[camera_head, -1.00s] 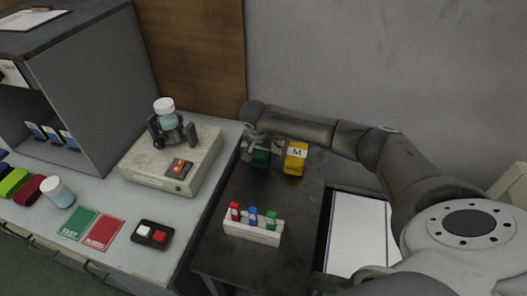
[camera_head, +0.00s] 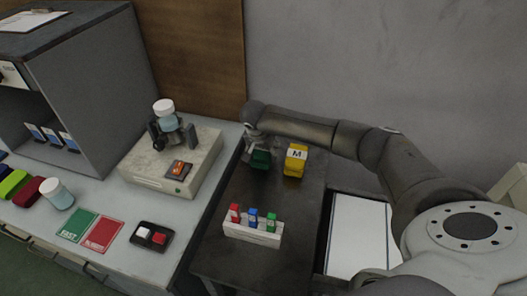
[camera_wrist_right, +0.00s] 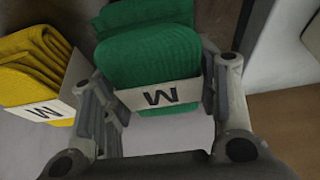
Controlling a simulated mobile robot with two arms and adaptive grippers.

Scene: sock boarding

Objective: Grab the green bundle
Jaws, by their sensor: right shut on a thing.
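The green bundle (camera_head: 261,159) is on the dark side table, below the wall. In the right wrist view the green bundle (camera_wrist_right: 152,58) is folded cloth with a white band bearing a black letter. My right gripper (camera_wrist_right: 160,96) has a finger on each side of the band and is shut on the bundle. In the head view my right gripper (camera_head: 257,148) is over the bundle and partly hides it. I cannot tell whether the bundle is lifted off the table. My left gripper is not in view.
A yellow bundle (camera_head: 295,161) marked M stands close beside the green one. A white rack (camera_head: 252,233) with red, blue and green pieces stands nearer on the dark table (camera_head: 228,262). A machine (camera_head: 150,172) holding a jar (camera_head: 165,112) is on the bench to the left.

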